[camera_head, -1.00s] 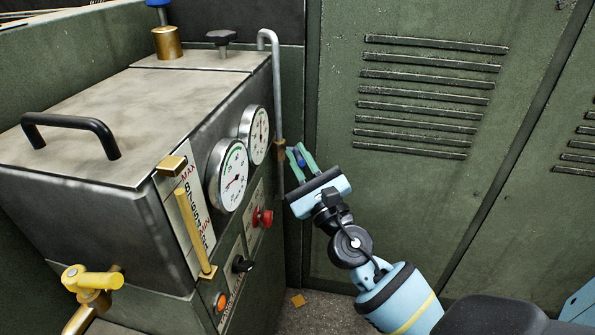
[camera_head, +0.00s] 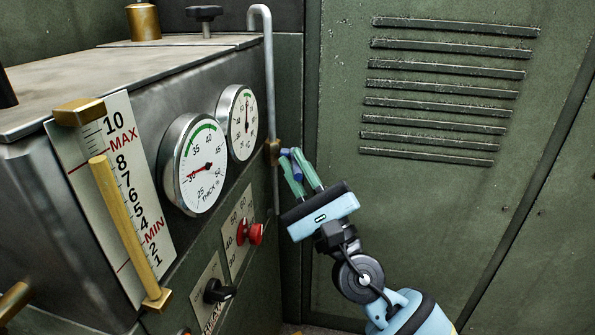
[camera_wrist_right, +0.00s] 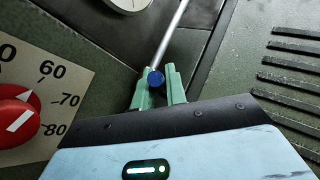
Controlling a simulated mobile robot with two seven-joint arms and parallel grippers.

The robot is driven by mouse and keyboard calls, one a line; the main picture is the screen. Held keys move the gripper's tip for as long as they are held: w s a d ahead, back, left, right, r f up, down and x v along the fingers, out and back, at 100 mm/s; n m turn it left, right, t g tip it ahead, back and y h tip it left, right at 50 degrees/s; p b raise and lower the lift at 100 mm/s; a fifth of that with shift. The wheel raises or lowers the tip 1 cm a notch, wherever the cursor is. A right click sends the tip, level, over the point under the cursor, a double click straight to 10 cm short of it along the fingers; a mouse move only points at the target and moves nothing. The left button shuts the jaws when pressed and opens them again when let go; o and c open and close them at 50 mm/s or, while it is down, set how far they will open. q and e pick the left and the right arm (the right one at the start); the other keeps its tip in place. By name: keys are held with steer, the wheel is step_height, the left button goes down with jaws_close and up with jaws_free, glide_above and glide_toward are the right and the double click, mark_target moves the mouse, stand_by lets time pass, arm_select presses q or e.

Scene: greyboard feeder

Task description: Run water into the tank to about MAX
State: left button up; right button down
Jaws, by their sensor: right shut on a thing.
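The grey tank (camera_head: 60,215) stands at left in the head view with a white level scale (camera_head: 150,205) on its face. A brass-yellow column (camera_head: 128,228) runs up the scale. Its top end is about at the red line by MAX; I cannot tell whether this column is the water. My right gripper (camera_head: 297,172) is shut on a blue handle at the pipe (camera_head: 269,80) beside the tank. The blue handle (camera_wrist_right: 155,78) shows between the green fingers in the right wrist view. No running water is visible. My left gripper is not in view.
Two round dials (camera_head: 195,170), a red knob (camera_head: 250,233) and a black knob (camera_head: 218,291) are on the front panel, left of my right gripper. A green louvred cabinet (camera_head: 420,210) stands close behind it. A brass tap (camera_head: 12,302) is cut off at the lower left.

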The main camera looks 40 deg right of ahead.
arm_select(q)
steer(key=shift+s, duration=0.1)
arm_select(e)
steer(key=c, duration=1.4)
jaws_free()
steer(key=shift+c, duration=0.2)
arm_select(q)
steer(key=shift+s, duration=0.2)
